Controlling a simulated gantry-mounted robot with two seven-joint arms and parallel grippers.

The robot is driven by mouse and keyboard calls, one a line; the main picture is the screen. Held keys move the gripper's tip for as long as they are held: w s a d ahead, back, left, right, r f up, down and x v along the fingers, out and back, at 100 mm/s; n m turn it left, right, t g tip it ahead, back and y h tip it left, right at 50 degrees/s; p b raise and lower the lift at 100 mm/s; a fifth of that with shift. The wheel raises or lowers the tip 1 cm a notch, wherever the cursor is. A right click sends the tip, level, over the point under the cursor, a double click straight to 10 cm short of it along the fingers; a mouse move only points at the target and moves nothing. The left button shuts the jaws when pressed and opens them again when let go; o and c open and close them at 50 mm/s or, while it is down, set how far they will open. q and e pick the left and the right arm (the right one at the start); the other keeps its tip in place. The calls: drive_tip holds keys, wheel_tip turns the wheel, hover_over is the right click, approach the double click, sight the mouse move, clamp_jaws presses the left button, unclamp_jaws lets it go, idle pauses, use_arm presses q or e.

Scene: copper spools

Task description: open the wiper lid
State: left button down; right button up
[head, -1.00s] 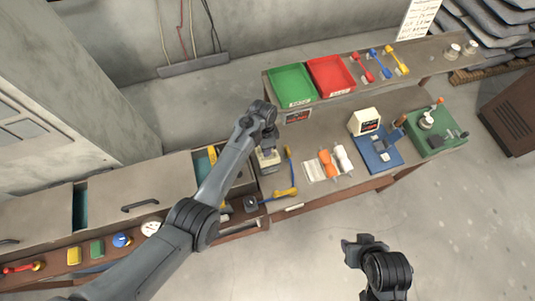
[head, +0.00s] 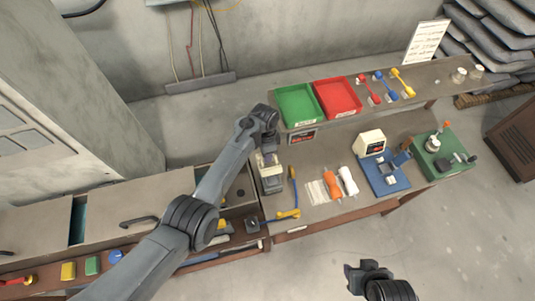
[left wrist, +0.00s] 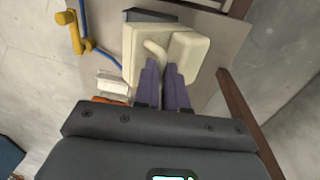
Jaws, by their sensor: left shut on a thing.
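The wiper (head: 271,184) is a small grey and cream box device at the left end of the workbench in the head view. In the left wrist view its cream lid (left wrist: 142,36) fills the top centre, with a raised curved tab between two blocks. My left gripper (head: 266,145) is over the wiper. Its purple fingers (left wrist: 161,68) are shut on the cream lid's edge, and the exact contact is partly hidden. My right gripper (head: 362,268) hangs over bare floor at the lower right, apart from everything; its jaw opening is unclear.
A blue and yellow tool (head: 292,190) lies close right of the wiper. Orange (head: 333,187) and white (head: 348,181) handled items lie further right. Green (head: 300,105) and red (head: 338,97) trays stand on the back shelf. Drawers are at the left. Floor in front is clear.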

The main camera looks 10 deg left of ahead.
use_arm(q)
drive_tip(key=shift+s+a+f, duration=0.15)
drive_tip(key=shift+s+f, duration=0.1)
drive_tip(key=shift+f, duration=0.2)
drive_tip(key=c, duration=1.2)
unclamp_jaws()
drive_tip(key=shift+r, duration=0.25)
wheel_tip(320, 180, up, 11)
drive_tip(key=w, duration=0.1)
drive_tip(key=shift+w+a, duration=0.15)
drive_tip(key=shift+a, duration=0.05)
